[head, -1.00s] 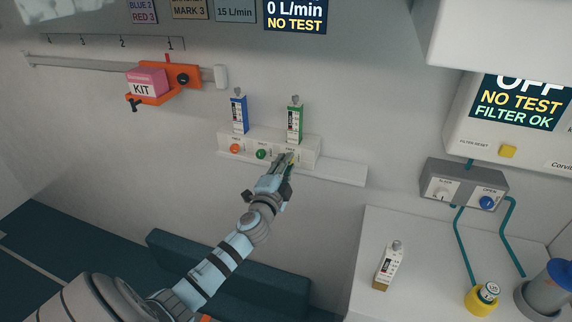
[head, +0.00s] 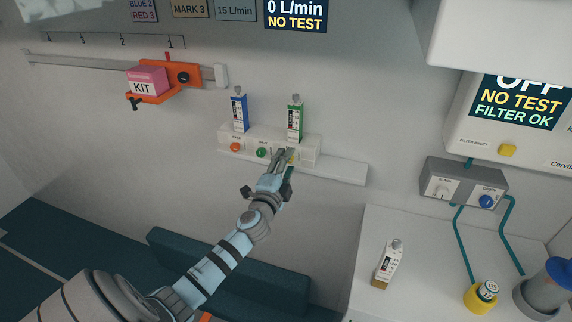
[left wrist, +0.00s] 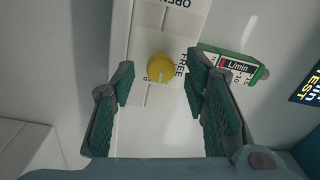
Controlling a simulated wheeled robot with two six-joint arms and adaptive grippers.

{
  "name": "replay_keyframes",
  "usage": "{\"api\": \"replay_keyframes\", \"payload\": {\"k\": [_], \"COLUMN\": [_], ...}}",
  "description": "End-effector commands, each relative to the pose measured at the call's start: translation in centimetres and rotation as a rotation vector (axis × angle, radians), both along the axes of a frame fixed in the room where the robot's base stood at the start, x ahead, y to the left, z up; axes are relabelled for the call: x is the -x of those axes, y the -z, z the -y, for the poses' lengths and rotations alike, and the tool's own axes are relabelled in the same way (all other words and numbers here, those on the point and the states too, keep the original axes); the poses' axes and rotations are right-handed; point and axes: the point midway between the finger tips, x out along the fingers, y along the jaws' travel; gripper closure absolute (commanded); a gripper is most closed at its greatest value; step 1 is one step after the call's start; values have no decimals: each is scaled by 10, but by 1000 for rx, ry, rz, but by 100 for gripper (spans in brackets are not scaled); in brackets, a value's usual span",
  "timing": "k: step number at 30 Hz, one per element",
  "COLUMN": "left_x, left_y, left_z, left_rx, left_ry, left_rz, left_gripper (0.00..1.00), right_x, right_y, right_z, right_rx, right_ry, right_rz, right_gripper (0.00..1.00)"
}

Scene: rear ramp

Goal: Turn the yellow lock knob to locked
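The yellow lock knob (left wrist: 161,68) is on a white panel with the word FREE beside it. A pale mark shows at the knob's lower edge in the left wrist view. My left gripper (left wrist: 160,82) is open, its two green-padded fingers on either side of the knob with gaps, not visibly touching it. In the head view, my left gripper (head: 284,157) is at the right part of the white wall box (head: 310,150), its fingers spread and partly covering the knob. My right gripper is not in view.
Green (head: 295,121) and blue (head: 239,112) flow meters stand on the box. Green (head: 261,153) and orange (head: 235,147) knobs sit left of the gripper. A narrow shelf (head: 345,173) runs to the right.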

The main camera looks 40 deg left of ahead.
Motion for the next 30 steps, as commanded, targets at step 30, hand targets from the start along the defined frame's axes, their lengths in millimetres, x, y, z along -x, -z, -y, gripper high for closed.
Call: {"api": "replay_keyframes", "payload": {"k": [30], "left_x": [114], "left_y": [5], "left_z": [40], "left_rx": [1], "left_ry": [0], "left_rz": [1], "left_gripper": [57], "right_x": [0], "right_y": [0], "right_z": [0], "right_rx": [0], "right_ry": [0], "right_rz": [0], "right_gripper": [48]}}
